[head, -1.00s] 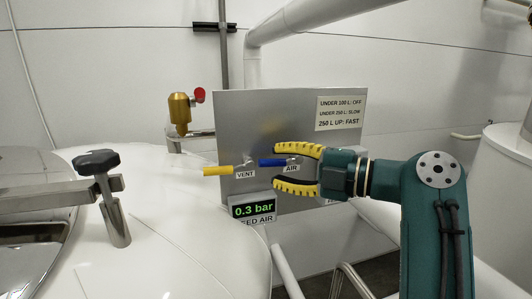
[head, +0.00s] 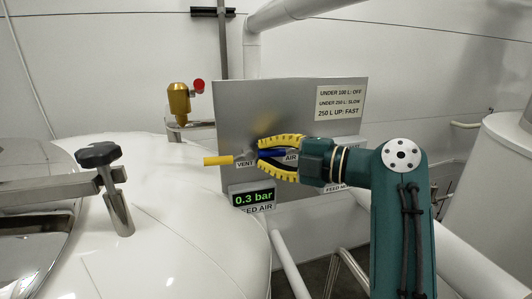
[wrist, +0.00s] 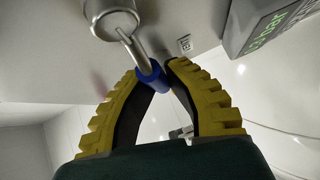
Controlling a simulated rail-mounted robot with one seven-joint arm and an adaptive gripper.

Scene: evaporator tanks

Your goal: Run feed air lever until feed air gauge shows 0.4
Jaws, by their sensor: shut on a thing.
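The blue feed air lever (head: 270,154), labelled AIR, is on the grey panel. My gripper (head: 262,156) has its yellow fingers closed around the blue handle, coming from the right. In the wrist view the fingertips of my gripper (wrist: 163,68) meet on the blue sleeve (wrist: 150,74) near its end, below a metal stem and ring. The feed air gauge (head: 252,199) below the panel reads 0.3 bar in green digits. In the wrist view the gauge box (wrist: 258,28) shows at the upper right, partly cut off.
A yellow VENT lever (head: 218,160) points left, close beside the blue one. A sign (head: 340,104) with litre limits is at the panel's upper right. A brass valve with a red knob (head: 180,104) stands left of the panel. The white tank (head: 170,220) fills the lower left.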

